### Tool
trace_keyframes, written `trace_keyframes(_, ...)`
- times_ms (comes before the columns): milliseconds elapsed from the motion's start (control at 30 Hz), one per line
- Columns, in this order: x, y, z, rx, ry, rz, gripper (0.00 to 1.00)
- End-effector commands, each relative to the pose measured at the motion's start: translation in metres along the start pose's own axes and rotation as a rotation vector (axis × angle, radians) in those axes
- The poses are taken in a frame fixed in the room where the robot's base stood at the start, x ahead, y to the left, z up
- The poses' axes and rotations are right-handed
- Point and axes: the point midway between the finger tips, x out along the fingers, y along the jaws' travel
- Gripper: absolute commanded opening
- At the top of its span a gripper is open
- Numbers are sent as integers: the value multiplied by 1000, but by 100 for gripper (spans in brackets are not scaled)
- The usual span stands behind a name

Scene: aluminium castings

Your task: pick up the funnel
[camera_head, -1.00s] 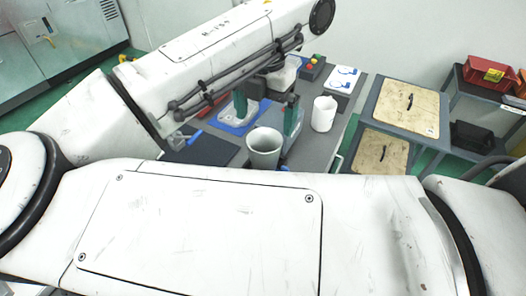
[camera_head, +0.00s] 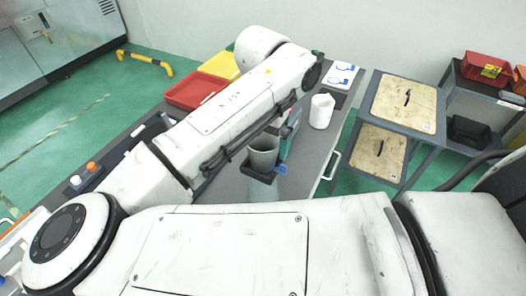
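I cannot make out a clear funnel shape in this view. A grey, open-topped round vessel (camera_head: 263,152) stands upright near the front of the grey bench, with a dark square piece (camera_head: 260,174) below it and a small blue piece (camera_head: 282,169) at its right. Whether this is the funnel, I cannot tell. My gripper (camera_head: 290,130) shows only in part, as green and grey pieces behind my forearm, just behind and to the right of the vessel. Its fingertips are mostly hidden, and I see nothing held.
A white jug (camera_head: 321,111) stands on the grey bench (camera_head: 313,150) to the right. Red (camera_head: 197,91) and yellow (camera_head: 220,66) trays lie behind my arm. A wooden-topped stand (camera_head: 405,102) and a dark shelf with a red bin (camera_head: 487,68) are at the right.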

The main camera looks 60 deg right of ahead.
Motion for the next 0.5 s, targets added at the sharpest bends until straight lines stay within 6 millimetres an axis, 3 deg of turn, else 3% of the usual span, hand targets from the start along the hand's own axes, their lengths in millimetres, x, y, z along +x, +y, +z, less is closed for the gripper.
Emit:
trace_keyframes(67,0,0,0,0,0,0,92)
trace_keyframes(500,-1,0,0,0,0,0,51)
